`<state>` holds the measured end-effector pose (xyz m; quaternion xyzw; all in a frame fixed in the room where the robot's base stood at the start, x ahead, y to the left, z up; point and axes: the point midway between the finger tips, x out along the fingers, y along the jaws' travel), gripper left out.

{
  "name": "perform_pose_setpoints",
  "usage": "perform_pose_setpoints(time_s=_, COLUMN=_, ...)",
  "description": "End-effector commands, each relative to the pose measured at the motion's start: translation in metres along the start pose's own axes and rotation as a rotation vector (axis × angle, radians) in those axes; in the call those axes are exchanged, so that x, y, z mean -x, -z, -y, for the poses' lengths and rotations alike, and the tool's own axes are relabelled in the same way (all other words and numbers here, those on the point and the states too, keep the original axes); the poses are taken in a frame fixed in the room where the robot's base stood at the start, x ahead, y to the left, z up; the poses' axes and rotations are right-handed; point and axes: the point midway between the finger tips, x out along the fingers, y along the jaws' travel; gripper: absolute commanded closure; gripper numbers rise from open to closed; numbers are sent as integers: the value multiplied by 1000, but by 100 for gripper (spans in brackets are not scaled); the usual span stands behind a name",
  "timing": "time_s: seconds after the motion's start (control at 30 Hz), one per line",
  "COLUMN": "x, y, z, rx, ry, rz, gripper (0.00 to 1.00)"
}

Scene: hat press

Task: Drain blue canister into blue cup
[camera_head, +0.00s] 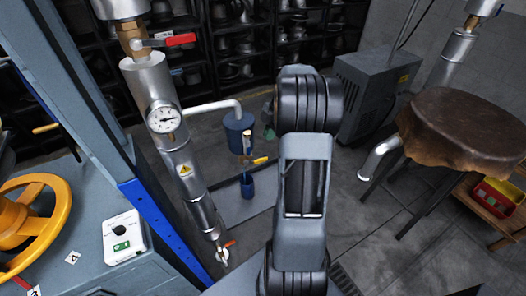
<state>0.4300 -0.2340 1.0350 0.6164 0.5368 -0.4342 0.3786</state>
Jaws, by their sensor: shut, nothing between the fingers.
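The blue canister (238,137) stands left of the middle in the head camera view, beside a bent white pipe that reaches over its top. A drain valve with a yellow lever (260,161) is at its front, lower part. The blue cup (247,188) stands upright below the valve on a grey plate (222,207). I cannot see whether anything is in the cup. My arm rises just right of both, and my gripper is not visible.
A steel pipe with a gauge (166,118) and a red-handled valve (181,40) stands left of the canister. A yellow handwheel (35,215) is far left. A leather-topped stool (470,123) and grey cabinet (373,92) stand right. Dark shelves line the back.

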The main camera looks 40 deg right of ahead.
Motion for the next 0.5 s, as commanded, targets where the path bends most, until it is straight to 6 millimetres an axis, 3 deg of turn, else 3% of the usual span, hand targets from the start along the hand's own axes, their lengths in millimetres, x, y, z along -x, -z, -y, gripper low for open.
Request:
perform_pose_setpoints(time_s=0.2, x=-41, y=2, z=0, rx=0, ry=4, rz=-2, gripper=100)
perform_pose_setpoints(time_s=0.5, x=-79, y=-4, z=0, rx=0, ry=3, rz=-1, gripper=100)
